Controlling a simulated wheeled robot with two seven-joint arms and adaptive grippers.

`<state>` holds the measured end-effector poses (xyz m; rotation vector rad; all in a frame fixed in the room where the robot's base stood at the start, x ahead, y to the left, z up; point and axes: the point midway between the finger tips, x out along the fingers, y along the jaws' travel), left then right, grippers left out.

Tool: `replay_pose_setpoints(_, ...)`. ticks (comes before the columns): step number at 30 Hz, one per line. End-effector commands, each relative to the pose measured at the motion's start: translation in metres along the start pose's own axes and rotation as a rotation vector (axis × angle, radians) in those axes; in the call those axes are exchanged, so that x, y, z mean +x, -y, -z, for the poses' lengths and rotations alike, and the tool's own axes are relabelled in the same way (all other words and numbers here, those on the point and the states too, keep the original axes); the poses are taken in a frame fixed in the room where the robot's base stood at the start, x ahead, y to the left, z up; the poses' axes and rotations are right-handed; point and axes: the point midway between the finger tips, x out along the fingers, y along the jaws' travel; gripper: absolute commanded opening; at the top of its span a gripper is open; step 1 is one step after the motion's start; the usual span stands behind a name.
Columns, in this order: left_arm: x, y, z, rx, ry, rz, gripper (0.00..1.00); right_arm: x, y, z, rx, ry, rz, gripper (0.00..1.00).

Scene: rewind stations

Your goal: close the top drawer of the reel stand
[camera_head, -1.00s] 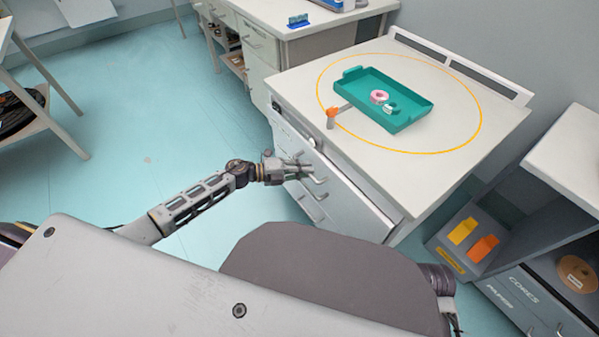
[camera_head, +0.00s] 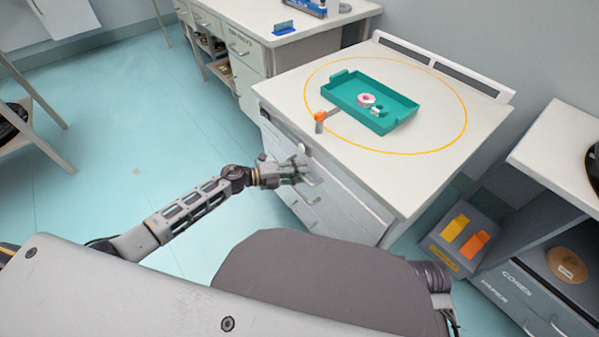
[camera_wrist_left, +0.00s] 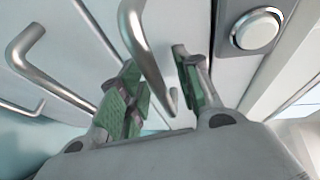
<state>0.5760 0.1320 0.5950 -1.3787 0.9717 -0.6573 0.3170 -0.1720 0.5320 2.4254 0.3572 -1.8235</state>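The reel stand (camera_head: 425,185) is a white cabinet with drawers in its front and a pale top. Its top drawer (camera_head: 345,190) has its front just under the top; I cannot tell how far out it stands. My left gripper (camera_head: 302,168) is at the drawer front, near the upper handles. In the left wrist view my left gripper (camera_wrist_left: 160,85) has its green-padded fingers apart, with a curved metal handle (camera_wrist_left: 135,30) passing between them. I cannot tell whether the pads touch it, or which drawer it belongs to. My right gripper is out of view.
On the stand lies a teal tray (camera_head: 400,108) with a pink-and-white ring (camera_head: 366,99). An orange-tipped post (camera_head: 320,118) is by the near edge. A grey shelf unit (camera_head: 550,205) stands right; open floor (camera_head: 130,150) is left.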

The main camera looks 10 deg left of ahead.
Motion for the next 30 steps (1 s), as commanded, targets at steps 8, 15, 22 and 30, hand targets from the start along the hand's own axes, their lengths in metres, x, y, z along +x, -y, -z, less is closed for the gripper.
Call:
replay_pose_setpoints(8, -0.005, 0.0, 0.0, 0.0, 0.0, 0.0, 0.34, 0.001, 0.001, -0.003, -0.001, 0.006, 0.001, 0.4)
replay_pose_setpoints(15, -0.024, -0.001, 0.0, 0.0, 0.0, -0.002, 0.34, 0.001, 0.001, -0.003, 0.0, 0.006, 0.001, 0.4)
replay_pose_setpoints(22, -0.053, -0.001, 0.0, -0.001, 0.0, -0.002, 0.34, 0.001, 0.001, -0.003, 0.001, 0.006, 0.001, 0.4)
replay_pose_setpoints(30, -0.085, -0.001, 0.0, 0.0, -0.001, -0.002, 0.34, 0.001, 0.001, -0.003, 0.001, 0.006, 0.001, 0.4)
